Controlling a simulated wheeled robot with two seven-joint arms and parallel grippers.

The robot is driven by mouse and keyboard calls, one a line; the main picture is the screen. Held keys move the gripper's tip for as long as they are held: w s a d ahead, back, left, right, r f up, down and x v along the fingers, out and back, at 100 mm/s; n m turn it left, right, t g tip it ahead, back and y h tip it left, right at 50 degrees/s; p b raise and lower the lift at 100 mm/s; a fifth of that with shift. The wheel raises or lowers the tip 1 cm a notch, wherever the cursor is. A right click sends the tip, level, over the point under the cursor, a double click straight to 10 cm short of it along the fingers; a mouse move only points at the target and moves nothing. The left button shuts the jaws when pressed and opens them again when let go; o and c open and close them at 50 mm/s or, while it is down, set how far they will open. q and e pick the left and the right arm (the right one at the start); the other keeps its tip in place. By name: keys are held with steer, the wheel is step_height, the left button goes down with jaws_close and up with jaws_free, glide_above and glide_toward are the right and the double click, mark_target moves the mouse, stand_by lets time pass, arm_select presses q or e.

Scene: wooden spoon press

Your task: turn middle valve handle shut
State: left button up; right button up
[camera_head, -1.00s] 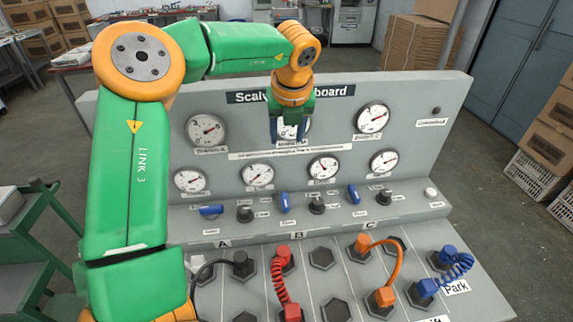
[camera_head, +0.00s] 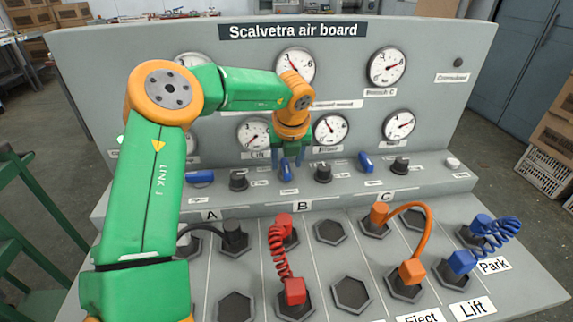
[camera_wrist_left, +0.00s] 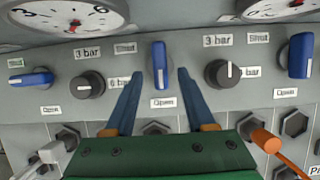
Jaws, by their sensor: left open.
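The middle valve handle (camera_head: 286,172) is a blue lever on the board's lower ledge, between two black knobs. In the left wrist view the middle handle (camera_wrist_left: 160,62) stands upright, with a "Shut" label at its upper left and an "Open" label below. My left gripper (camera_head: 289,161) is open just in front of this handle. In the wrist view its two blue fingers (camera_wrist_left: 158,76) point at the handle, one on each side in the picture. I cannot tell whether they touch it. My right gripper is not in view.
A left blue handle (camera_wrist_left: 30,79) lies level and a right blue handle (camera_wrist_left: 300,55) stands upright. Black knobs (camera_wrist_left: 88,84) and (camera_wrist_left: 222,74) flank the middle handle. Gauges stand above. Red (camera_head: 278,255), orange and blue hoses cross the sloped front panel.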

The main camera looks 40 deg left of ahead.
arm_select(q)
steer(key=shift+x, duration=0.95)
steer(key=shift+r, duration=0.1)
jaws_close()
